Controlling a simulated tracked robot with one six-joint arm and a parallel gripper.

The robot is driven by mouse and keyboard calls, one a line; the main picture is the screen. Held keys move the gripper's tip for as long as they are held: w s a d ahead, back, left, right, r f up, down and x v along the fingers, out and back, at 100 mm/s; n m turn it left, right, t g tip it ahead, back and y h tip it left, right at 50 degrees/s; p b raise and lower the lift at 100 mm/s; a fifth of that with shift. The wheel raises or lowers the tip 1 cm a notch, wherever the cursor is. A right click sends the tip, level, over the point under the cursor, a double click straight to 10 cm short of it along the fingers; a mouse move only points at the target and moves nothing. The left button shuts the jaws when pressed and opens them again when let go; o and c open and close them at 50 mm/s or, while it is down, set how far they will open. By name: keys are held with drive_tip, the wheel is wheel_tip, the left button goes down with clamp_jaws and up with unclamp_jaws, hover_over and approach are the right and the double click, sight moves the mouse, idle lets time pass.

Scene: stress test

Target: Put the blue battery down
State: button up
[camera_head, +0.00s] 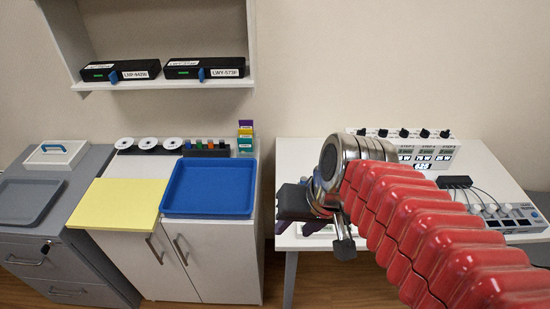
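My gripper (290,210) is at the end of my red-sleeved arm, in front of the white table on the right. Its dark fingers are mostly hidden behind my metal wrist, so I cannot see whether they are open or shut. A dark purple patch shows just below and beside the fingers. I cannot tell whether it is part of the gripper or something held. No blue battery can be clearly made out. A blue tray (210,212) lies empty on the white cabinet, left of my gripper.
A yellow board (115,203) lies beside the tray. Behind are white discs (148,143) and a black rack with coloured pieces (206,150). Two black boxes (120,71) sit on the wall shelf. A grey tray (28,201) is far left. The right table (480,170) holds wired equipment (505,216).

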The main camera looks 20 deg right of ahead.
drive_tip(key=r+n, duration=0.1)
drive_tip(key=r+n+t+h, duration=0.1)
drive_tip(key=d+r, duration=0.1)
drive_tip(key=shift+s+r+n+t+h, duration=0.2)
drive_tip(key=shift+s+n+t+h, duration=0.05)
drive_tip(key=shift+n+t+h, duration=0.15)
drive_tip(key=shift+d, duration=0.1)
